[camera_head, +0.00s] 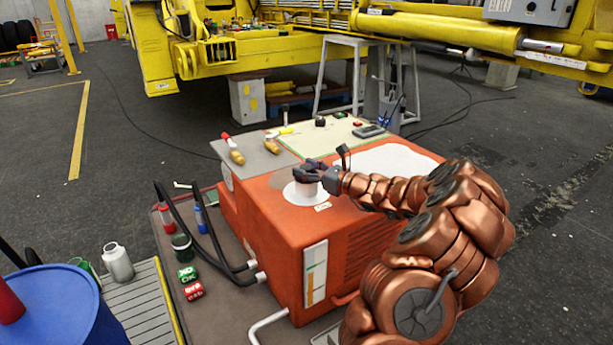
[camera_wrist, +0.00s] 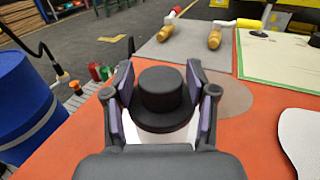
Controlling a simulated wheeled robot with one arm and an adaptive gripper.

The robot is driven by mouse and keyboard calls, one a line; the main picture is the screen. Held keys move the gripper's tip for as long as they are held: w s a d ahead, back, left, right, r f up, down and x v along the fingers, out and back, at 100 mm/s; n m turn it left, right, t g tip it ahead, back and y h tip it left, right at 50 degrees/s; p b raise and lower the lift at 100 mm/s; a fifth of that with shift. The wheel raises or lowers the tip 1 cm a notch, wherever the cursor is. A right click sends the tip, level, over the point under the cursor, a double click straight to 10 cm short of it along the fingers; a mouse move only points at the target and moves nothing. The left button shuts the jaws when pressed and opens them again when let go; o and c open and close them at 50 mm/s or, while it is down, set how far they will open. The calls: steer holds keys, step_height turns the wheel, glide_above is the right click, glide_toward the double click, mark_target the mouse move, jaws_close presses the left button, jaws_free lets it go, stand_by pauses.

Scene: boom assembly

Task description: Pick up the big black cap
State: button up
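The big black cap (camera_wrist: 162,94) has a round crown and a wider brim. It stands upright between the two fingers of my gripper (camera_wrist: 163,88) in the wrist view. One purple-padded finger is on each side, very close to the brim. I cannot tell whether the pads touch it. In the head view my gripper (camera_head: 318,172) is low over a white round patch (camera_head: 299,196) on the orange machine (camera_head: 280,228). There its fingers hide much of what they surround.
Two wooden-handled tools (camera_head: 234,152) lie on a grey mat (camera_head: 262,158) behind. A pale green mat (camera_head: 322,139) holds small items. A blue barrel (camera_head: 65,310) stands at the left. Black hoses (camera_head: 200,225) bend along the machine's left side. The yellow boom (camera_head: 440,28) spans the back.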

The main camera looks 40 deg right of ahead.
steer(key=c, duration=0.9)
steer(key=shift+r, duration=0.1)
steer(key=shift+c, duration=0.2)
